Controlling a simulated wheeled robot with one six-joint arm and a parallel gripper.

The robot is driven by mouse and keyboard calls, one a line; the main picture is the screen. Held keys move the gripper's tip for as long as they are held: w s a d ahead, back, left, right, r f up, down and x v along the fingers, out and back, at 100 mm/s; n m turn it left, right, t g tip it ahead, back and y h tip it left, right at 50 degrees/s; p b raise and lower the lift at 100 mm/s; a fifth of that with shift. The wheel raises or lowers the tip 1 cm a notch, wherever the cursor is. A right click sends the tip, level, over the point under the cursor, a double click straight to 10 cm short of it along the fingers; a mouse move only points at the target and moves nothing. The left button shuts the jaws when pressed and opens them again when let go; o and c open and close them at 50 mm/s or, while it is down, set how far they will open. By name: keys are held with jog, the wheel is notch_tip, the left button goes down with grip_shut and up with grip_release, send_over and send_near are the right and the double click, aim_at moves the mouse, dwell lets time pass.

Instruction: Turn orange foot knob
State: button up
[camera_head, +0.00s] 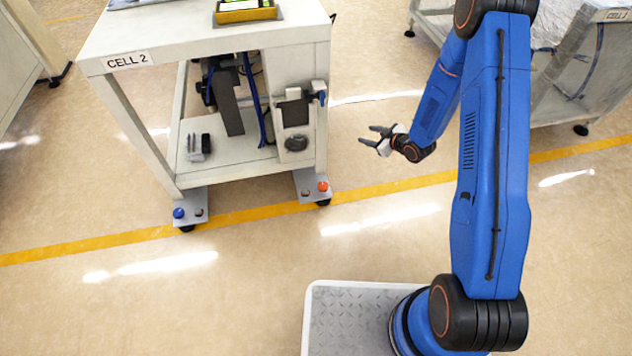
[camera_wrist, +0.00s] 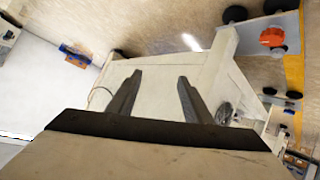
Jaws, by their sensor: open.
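The orange foot knob (camera_head: 323,186) sits on a grey foot plate at the front right leg of the CELL 2 table, close to the floor. It also shows at the upper right of the wrist view (camera_wrist: 272,37), apart from the fingers. My gripper (camera_head: 368,136) is open and empty, in the air to the right of the table and above the knob's height in the head view. Its two dark fingers (camera_wrist: 155,95) point toward the table's pale frame in the wrist view. Nothing is between them that I can see held.
The CELL 2 table (camera_head: 200,45) has a lower shelf with several parts. A blue knob (camera_head: 178,213) sits on the left foot plate. A dark knob (camera_head: 306,191) is beside the orange one. Another cart (camera_head: 560,75) stands at the right. Floor between is clear.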

jog(key=s+a+f+y, duration=0.2)
jog(key=s+f, duration=0.1)
jog(key=f, duration=0.3)
jog(key=s+a+f+y, duration=0.2)
jog(key=s+a+f, duration=0.1)
jog(key=f, duration=0.4)
jog(key=t+y, duration=0.1)
jog(key=y, duration=0.2)
send_near(316, 185)
jog(key=s+d+r, duration=0.3)
jog(key=s+d, duration=0.1)
jog(key=d, duration=0.2)
jog(key=shift+m, duration=0.4)
jog(key=x, duration=1.7)
jog(key=shift+a+r, duration=0.15)
jog(key=shift+r, duration=0.1)
jog(key=shift+s, duration=0.1)
jog(key=c, duration=0.8)
